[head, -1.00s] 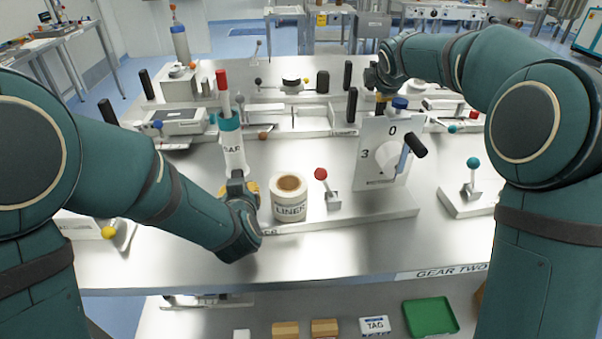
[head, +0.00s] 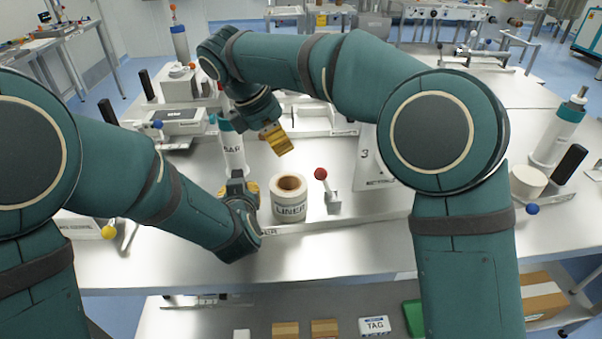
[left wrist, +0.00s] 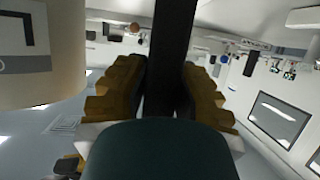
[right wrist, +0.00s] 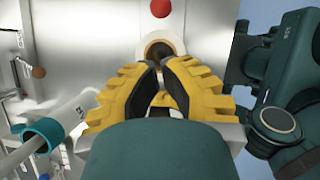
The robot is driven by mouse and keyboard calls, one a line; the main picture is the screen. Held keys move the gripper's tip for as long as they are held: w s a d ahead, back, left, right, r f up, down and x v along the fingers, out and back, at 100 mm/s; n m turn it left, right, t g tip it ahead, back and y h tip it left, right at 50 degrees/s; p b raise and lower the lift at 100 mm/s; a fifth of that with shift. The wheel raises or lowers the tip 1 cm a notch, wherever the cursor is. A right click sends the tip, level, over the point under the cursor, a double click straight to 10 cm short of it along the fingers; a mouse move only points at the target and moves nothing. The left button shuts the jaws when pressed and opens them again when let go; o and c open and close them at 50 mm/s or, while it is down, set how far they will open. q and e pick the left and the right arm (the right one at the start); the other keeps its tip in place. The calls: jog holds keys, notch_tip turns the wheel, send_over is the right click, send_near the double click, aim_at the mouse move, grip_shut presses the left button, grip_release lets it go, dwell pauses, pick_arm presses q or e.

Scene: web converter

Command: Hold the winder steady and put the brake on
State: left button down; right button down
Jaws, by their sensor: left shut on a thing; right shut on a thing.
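My left gripper (head: 240,188) is beside the white LINER roll (head: 289,207). In the left wrist view its yellow fingers are shut on a dark upright bar (left wrist: 171,60). The roll's core faces up, and a short red-ball lever (head: 321,174) stands to its right, tilted. My right gripper (head: 282,150) hangs above and behind the roll, pointing down, apart from roll and lever. Its fingers are nearly together; what lies between them cannot be made out. In the right wrist view the roll (right wrist: 178,42) and red ball (right wrist: 160,8) are beyond the fingertips. No label marks the winder or brake.
The tabletop (head: 330,255) in front is clear. A TAG box (head: 374,325) sits on the shelf below.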

aim_at(304, 181)
jog(key=shift+f, duration=0.15)
jog(key=x, duration=1)
dwell(0.4)
jog(key=shift+d+r+y, duration=0.2)
jog(key=shift+d+y, duration=0.15)
jog(key=shift+y, duration=0.35)
